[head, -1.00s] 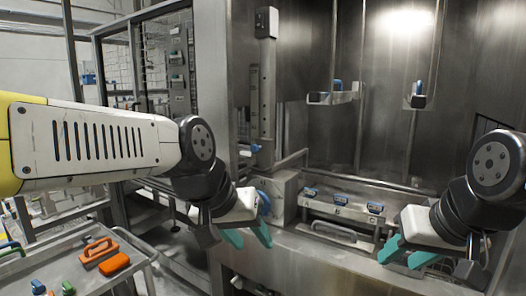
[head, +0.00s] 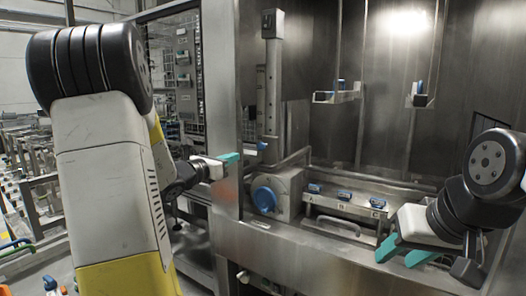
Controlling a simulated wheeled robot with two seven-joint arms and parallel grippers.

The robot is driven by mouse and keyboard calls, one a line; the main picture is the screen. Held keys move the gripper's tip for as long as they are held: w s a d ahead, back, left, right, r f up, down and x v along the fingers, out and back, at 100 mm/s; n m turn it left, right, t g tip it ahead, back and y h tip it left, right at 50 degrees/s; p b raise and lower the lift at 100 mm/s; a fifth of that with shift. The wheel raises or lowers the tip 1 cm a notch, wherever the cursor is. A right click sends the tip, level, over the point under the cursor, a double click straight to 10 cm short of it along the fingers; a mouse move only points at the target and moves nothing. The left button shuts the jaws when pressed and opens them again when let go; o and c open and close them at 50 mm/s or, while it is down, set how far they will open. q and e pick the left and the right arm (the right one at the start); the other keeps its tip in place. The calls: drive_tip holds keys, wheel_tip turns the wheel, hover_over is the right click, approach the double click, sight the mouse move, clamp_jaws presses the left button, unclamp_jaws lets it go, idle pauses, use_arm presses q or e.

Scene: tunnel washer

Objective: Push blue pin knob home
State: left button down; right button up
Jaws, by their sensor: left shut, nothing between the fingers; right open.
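The small blue pin knob (head: 262,146) sticks out to the left, low on the upright metal post (head: 272,90). My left gripper (head: 230,158) is shut and empty, its teal fingertips pointing right. In the picture it is just left of the knob and slightly lower, with a small gap between them; I cannot tell the depth. My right gripper (head: 403,254) is open and empty at the lower right, in front of the steel ledge, well away from the knob.
A larger round blue knob (head: 264,199) sits on a grey housing below the post. A metal panel with a handle and several blue latches (head: 344,195) lies to its right. A steel door-frame column (head: 222,100) stands behind my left gripper.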

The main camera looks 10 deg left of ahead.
sight(260, 146)
use_arm(q)
drive_tip(key=x, duration=1.4)
drive_tip(key=shift+a, duration=0.1)
drive_tip(key=shift+w, duration=0.1)
drive_tip(key=shift+x, duration=1.05)
drive_tip(key=shift+r, duration=0.1)
